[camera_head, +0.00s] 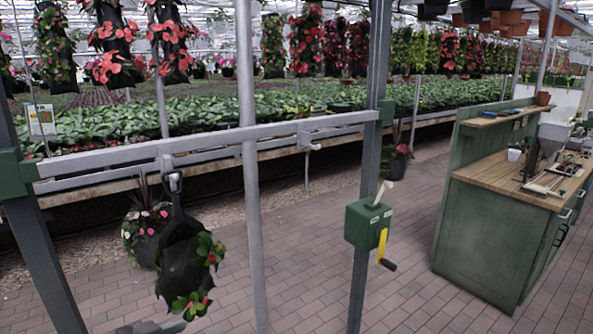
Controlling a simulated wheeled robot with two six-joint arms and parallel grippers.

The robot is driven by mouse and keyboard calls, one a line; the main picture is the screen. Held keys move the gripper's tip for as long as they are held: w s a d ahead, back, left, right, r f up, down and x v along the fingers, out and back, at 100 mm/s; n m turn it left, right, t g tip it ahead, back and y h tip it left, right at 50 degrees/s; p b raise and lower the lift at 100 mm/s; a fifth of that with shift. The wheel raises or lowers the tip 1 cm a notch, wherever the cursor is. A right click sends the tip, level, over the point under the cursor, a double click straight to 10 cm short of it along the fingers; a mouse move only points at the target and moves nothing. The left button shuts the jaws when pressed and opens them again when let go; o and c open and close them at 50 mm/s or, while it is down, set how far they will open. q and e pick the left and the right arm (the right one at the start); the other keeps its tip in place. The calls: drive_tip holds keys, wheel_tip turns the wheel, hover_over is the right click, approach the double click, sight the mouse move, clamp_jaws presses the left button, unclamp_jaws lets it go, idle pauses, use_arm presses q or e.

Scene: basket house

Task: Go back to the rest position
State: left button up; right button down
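A black hanging plant bag (181,258) with green leaves and small red flowers hangs from a hook (173,182) on the grey metal rail (215,142) at the left. A small grey piece, probably the tip of my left gripper (152,327), shows at the bottom edge below the bag. It appears apart from the bag, and most of it is cut off by the frame. Whether it is open or shut cannot be seen. My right gripper is out of view.
A grey post (366,170) carries a green box (368,223) with a yellow-handled crank (383,247). A green workbench (490,235) with tools stands at the right. Long plant beds (100,130) lie behind the rail. The brick floor (410,300) between post and bench is clear.

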use_arm(q)
drive_tip(key=s+a+f+n+g+y, duration=0.3)
drive_tip(key=s+a+f+g+y, duration=0.15)
drive_tip(key=s+f, duration=0.75)
drive_tip(key=s+a+f+n+g+y, duration=0.4)
drive_tip(key=s+f, duration=0.3)
drive_tip(key=s, duration=0.9)
wheel_tip(320, 180, down, 25)
drive_tip(key=a+b, duration=0.1)
drive_tip(key=a, duration=0.1)
drive_tip(key=s+f+g+b, duration=0.1)
drive_tip(key=s+f, duration=1.4)
drive_tip(key=f, duration=0.2)
drive_tip(key=shift+d+g, duration=0.35)
drive_tip(key=shift+d, duration=0.1)
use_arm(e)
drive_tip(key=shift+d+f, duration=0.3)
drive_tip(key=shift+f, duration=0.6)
use_arm(q)
drive_tip(key=shift+s, duration=0.1)
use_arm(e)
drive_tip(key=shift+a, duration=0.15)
